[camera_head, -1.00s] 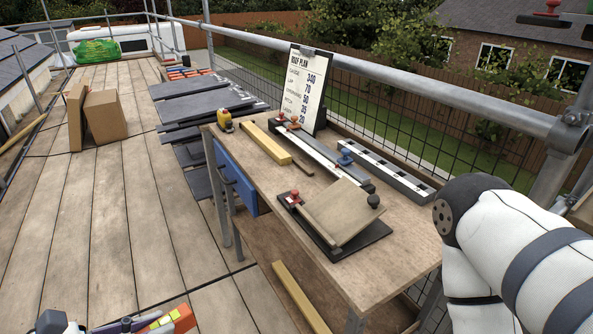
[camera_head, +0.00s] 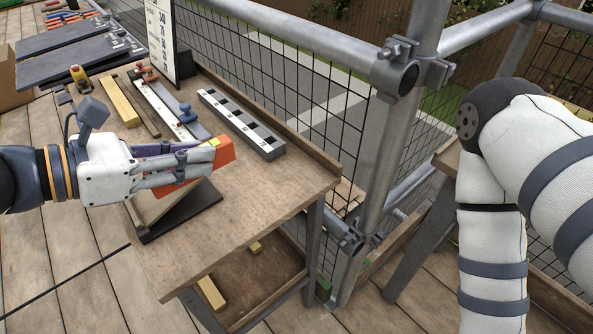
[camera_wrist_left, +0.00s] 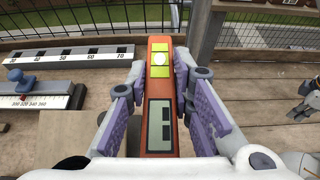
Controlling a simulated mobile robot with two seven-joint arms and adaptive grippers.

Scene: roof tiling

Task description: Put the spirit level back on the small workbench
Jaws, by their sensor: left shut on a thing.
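The spirit level is orange, with a yellow-green vial and a grey display panel. In the left wrist view the spirit level (camera_wrist_left: 159,100) stands between the purple pads of my left gripper (camera_wrist_left: 160,95), which is shut on it. In the head view my left gripper (camera_head: 205,160) holds the spirit level (camera_head: 226,152) above the small workbench (camera_head: 262,195), over a board on a dark base. Whether the level touches anything below cannot be told. The workbench's right part is bare wood.
On the workbench are a black-and-white marked bar (camera_head: 242,125), a measuring jig with a blue knob (camera_head: 185,112), a yellow timber strip (camera_head: 119,103), a tape measure (camera_head: 80,78) and a plan board (camera_head: 161,40). Scaffold poles (camera_head: 385,150) and mesh stand behind and right of it.

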